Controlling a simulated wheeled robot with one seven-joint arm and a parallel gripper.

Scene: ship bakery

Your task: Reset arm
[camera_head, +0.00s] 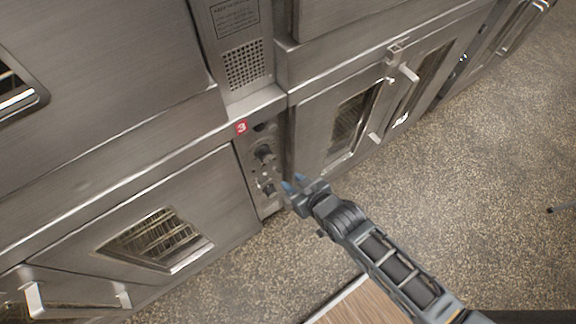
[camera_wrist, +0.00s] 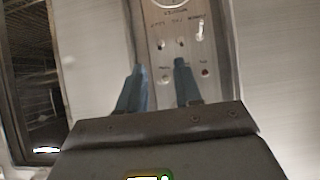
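My gripper (camera_head: 294,186) is at the end of my arm, in front of the lower part of an oven control panel (camera_head: 262,165). In the wrist view its two blue fingers (camera_wrist: 160,88) are apart with a gap between them and nothing held. I cannot tell whether the fingertips touch the panel.
Steel oven doors with windows stand on both sides, the left one (camera_head: 75,225) and the right one (camera_head: 312,130), with protruding handles (camera_head: 408,72). A wooden surface (camera_head: 360,305) lies at the bottom. Speckled floor (camera_head: 470,170) is open at right.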

